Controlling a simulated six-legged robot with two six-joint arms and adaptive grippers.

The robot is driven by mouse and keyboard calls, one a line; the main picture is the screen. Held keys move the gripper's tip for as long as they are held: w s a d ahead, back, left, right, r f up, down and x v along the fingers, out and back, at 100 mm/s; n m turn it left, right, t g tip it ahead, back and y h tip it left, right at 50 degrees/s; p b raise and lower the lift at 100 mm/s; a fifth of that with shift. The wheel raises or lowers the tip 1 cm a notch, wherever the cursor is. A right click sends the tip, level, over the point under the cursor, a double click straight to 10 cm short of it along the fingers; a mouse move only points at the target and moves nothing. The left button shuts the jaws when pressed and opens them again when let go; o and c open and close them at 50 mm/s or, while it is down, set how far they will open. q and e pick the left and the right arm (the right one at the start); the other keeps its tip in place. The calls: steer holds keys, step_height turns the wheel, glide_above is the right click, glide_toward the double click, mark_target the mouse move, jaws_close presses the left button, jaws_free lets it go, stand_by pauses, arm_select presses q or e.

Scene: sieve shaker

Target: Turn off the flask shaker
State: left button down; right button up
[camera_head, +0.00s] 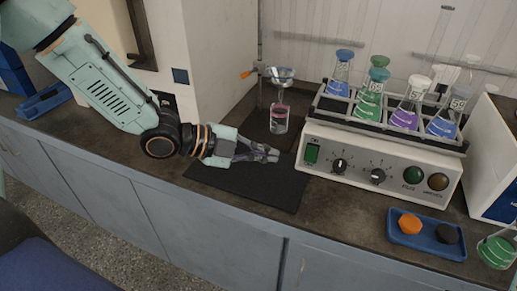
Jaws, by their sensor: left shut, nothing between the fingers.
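The flask shaker (385,188) is a cream box with a rack on top. The rack holds several stoppered flasks with blue, green and purple liquid. Its front has a green rocker switch (312,153) at the left end, two black knobs (340,166), a green round light or button (413,173) and a brownish one (438,181). My left gripper (276,155) is shut and empty over the black mat, to the left of the switch and apart from the shaker. Its fingers point right, toward the shaker's left end. My right gripper is not in view.
A clamped glass vessel (279,118) stands behind my gripper. A blue tray (405,240) with orange and black stoppers lies at front right, near a green flask (496,252). A white box (492,160) stands at right.

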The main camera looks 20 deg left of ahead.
arm_select(q)
steer(key=shift+s+a+r+p, duration=0.15)
steer(key=shift+s+a+p, duration=0.2)
steer(key=shift+a, duration=0.15)
steer(key=shift+s, duration=0.15)
